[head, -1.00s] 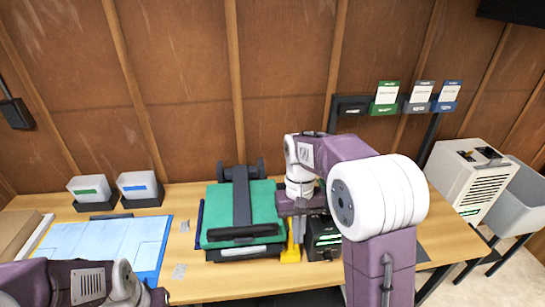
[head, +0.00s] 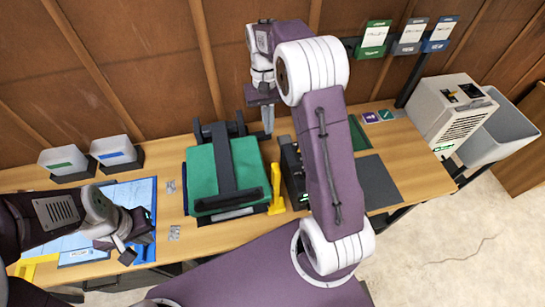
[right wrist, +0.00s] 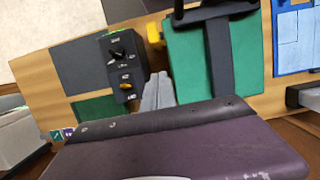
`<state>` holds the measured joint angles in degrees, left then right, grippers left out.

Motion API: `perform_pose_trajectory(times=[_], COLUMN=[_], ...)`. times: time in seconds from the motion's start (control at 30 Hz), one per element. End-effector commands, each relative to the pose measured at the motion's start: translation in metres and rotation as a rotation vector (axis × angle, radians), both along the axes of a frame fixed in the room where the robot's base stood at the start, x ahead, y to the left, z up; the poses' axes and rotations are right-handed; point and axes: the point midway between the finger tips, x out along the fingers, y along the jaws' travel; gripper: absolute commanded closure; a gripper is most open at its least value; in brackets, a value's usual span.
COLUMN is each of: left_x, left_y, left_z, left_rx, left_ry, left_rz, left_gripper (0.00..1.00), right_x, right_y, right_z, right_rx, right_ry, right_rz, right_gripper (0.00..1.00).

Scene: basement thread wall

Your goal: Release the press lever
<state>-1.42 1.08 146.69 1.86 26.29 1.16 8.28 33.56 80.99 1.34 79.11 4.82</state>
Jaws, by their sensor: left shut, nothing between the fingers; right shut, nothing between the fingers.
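The press (head: 200,170), with a green top and a black arm and crossbar over it, stands mid-table; it also shows in the right wrist view (right wrist: 190,62). A yellow upright piece (head: 277,190) stands at its right front side; I cannot tell for sure whether it is the lever. It is partly in view in the right wrist view (right wrist: 153,33). My right gripper (head: 268,134) is shut and empty, pointing down behind and above the yellow piece, apart from it. My left gripper (head: 127,256) is shut and empty near the blue-edged mat's front right corner.
A black box with knobs (head: 290,165) stands right of the yellow piece; its knobs show in the right wrist view (right wrist: 124,67). The blue-edged mat (head: 146,190) lies left. Two white bins (head: 63,160) stand behind it. A dark pad (head: 377,182) lies right.

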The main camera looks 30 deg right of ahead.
Motion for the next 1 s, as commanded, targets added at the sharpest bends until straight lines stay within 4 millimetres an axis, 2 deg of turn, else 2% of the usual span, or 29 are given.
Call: perform_pose_trajectory(times=[0.17, 0.57, 0.8, 1.0], left_x=[0.0, 0.0, 0.0, 0.0], left_y=[0.0, 0.0, 0.0, 0.0], left_z=[0.002, 0.017, 0.031, 0.032], left_rx=[0.0, 0.0, 0.0, 0.0], left_ry=[0.0, 0.0, 0.0, 0.0], left_rz=[0.0, 0.0, 0.0, 0.0], left_gripper=[1.0, 1.0, 1.0, 1.0], right_x=[-0.004, -0.026, -0.057, -0.063], right_y=[0.001, 0.006, 0.014, 0.015], right_z=[-0.013, -0.095, -0.095, -0.097], right_rx=[0.001, 0.0, 0.0, 0.0], right_ry=[0.005, 0.006, 0.002, -0.001], right_rz=[0.0, 0.0, 0.0, 0.0], right_gripper=[1.0, 1.0, 1.0, 1.0])
